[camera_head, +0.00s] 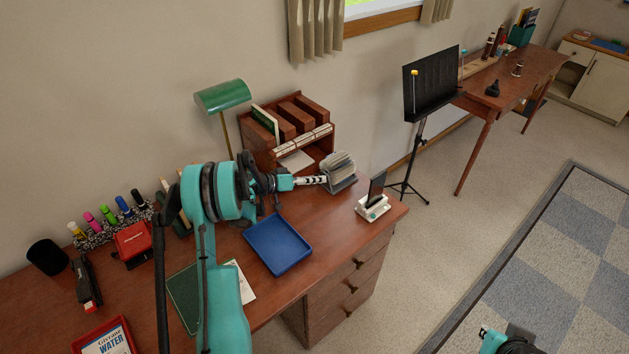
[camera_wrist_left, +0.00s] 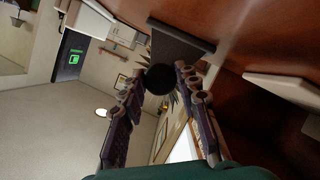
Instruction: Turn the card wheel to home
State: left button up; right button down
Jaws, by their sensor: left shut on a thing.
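The card wheel (camera_head: 340,168), a rotary file with pale cards on a grey stand, stands near the back right of the wooden desk. My left gripper (camera_head: 322,180) reaches in from the left and is at the wheel's left side. In the left wrist view, the two dark fingers of my left gripper (camera_wrist_left: 161,85) are shut on a round black knob (camera_wrist_left: 159,78). The wheel's grey stand (camera_wrist_left: 180,45) and some card edges show behind the knob. The fingers cover part of the cards, and I cannot read which card is uppermost.
A wooden organiser (camera_head: 290,127) stands close behind my left gripper. A blue tray (camera_head: 278,246) lies in front of it. A phone on a white stand (camera_head: 373,204) is to the right of the wheel. A green lamp (camera_head: 222,97) stands at the back.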

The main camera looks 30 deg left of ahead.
pick_arm(q)
jog(key=o, duration=1.1)
jog(key=shift+o, duration=0.2)
jog(key=v, duration=1.2)
